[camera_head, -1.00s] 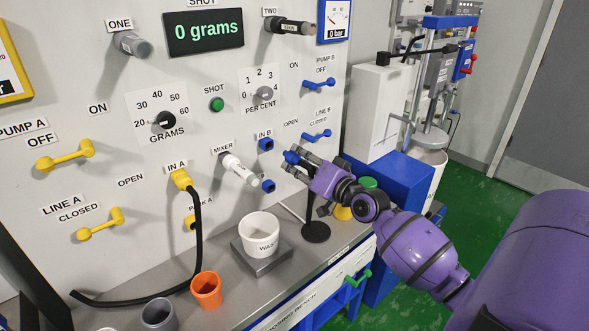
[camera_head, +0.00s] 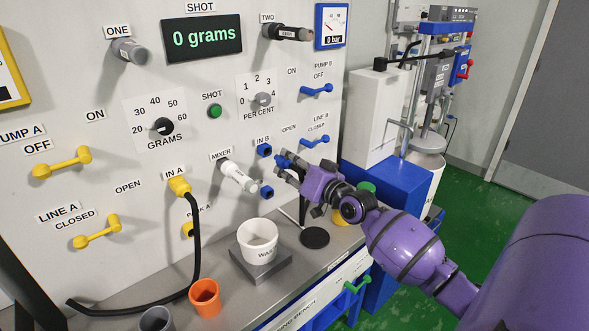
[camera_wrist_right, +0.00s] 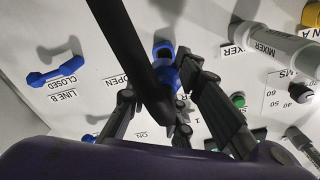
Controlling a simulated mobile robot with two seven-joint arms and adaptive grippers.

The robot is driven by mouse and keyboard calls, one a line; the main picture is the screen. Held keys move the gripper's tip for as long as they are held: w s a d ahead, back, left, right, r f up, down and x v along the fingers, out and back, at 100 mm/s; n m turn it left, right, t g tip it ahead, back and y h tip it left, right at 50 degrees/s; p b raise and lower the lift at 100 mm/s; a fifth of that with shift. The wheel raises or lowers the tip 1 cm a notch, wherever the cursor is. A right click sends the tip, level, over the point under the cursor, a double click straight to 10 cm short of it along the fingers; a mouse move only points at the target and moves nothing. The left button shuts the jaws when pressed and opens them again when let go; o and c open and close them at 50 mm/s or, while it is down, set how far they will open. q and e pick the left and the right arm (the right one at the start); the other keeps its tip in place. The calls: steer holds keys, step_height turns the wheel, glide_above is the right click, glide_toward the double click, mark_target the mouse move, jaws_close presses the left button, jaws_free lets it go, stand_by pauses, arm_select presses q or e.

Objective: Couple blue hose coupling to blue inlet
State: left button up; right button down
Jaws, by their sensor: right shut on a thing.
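My right gripper (camera_head: 290,165) is shut on the blue hose coupling (camera_head: 282,158), in front of the panel. The blue inlet (camera_head: 264,150), under the IN B label, is just left of the coupling, with a small gap in the head view. In the right wrist view the coupling (camera_wrist_right: 168,78) lies between the fingers, partly hidden by its black hose (camera_wrist_right: 137,60). A blue socket with a dark opening (camera_wrist_right: 163,49) shows close to it; I cannot tell the depth between them. My left gripper is out of view.
A second blue socket (camera_head: 267,192) is below the inlet. The white mixer nozzle (camera_head: 238,177) sticks out to its left. Below are a white waste cup (camera_head: 258,240) on a scale and an orange cup (camera_head: 205,297). Blue LINE B handle (camera_head: 315,140) is at right.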

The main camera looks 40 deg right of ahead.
steer(key=shift+w+a, duration=0.1)
steer(key=shift+w, duration=1.15)
steer(key=shift+w+b, duration=0.2)
steer(key=shift+b, duration=0.1)
steer(key=shift+r, duration=0.1)
stand_by(0.8)
steer(key=shift+w+a, duration=0.1)
steer(key=shift+w, duration=1.3)
steer(key=shift+w+b, duration=0.25)
steer(key=shift+b, duration=0.05)
